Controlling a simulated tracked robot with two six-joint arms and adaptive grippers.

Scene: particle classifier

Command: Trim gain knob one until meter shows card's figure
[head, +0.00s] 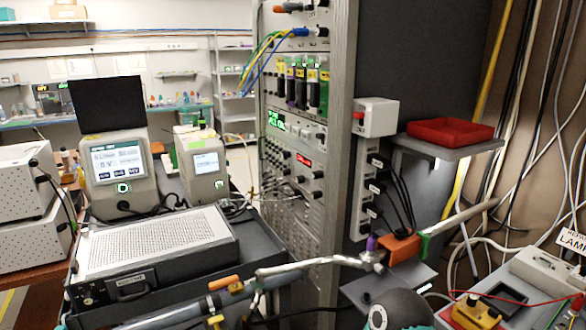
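A tall instrument rack (343,130) stands in the middle of the head view. Its front carries a green lit display (276,120), a small red lit display (304,161) and several small dark knobs, one of them near the red display (318,175). The knob labels and display figures are too small to read, so I cannot tell which is gain knob one or which display is the meter. I cannot make out a card with a figure. Neither gripper can be made out in this view.
A grey ventilated box (160,240) and two screen instruments (115,165) (206,170) stand left of the rack. A red tray (450,131) rests on a shelf at right. A metal rod (310,264) crosses low in front. Cables hang at far right.

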